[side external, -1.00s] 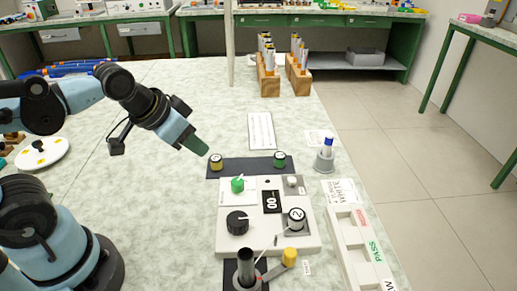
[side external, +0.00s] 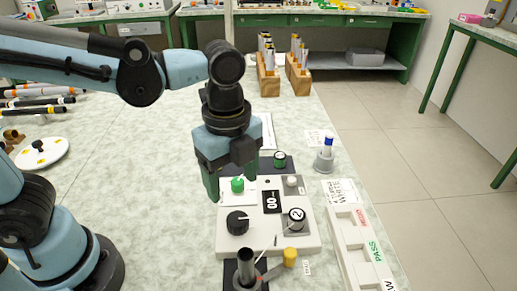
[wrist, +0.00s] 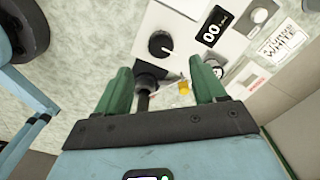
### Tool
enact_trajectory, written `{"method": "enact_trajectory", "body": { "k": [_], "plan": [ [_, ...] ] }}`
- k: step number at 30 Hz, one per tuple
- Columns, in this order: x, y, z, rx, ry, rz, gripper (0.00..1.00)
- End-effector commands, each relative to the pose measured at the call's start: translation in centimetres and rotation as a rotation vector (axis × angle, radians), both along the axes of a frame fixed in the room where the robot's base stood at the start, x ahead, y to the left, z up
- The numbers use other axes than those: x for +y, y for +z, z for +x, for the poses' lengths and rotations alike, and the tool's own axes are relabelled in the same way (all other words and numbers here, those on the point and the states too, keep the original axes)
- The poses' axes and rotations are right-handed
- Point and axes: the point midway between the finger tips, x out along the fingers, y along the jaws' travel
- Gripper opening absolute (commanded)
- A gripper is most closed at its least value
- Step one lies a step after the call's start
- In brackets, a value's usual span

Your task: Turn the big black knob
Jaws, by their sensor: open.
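The big black knob (side external: 238,222) sits at the front left of the white control box (side external: 268,241). In the wrist view the knob (wrist: 161,44) shows a white pointer mark and lies beyond the fingertips, roughly centred between them. My gripper (side external: 232,186) points down above the back left of the box.
A display reading 00 (side external: 271,201) and a white dial marked 2 (side external: 296,217) are to the right. A dark upright cylinder (side external: 246,266) stands in front. A PASS tray (side external: 357,245) lies right.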

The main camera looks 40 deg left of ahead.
Motion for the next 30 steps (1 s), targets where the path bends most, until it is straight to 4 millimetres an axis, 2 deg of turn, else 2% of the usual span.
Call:
{"method": "enact_trajectory", "body": {
  "k": [18, 24, 30],
  "plan": [
    [0.0, -8.0, 0.0, -0.002, 0.004, -0.001, 0.7],
    [0.0, -9.5, 0.0, -0.002, 0.004, -0.001, 0.7],
    [0.0, -9.9, 0.0, -0.002, 0.004, -0.001, 0.7]
  ]
}}
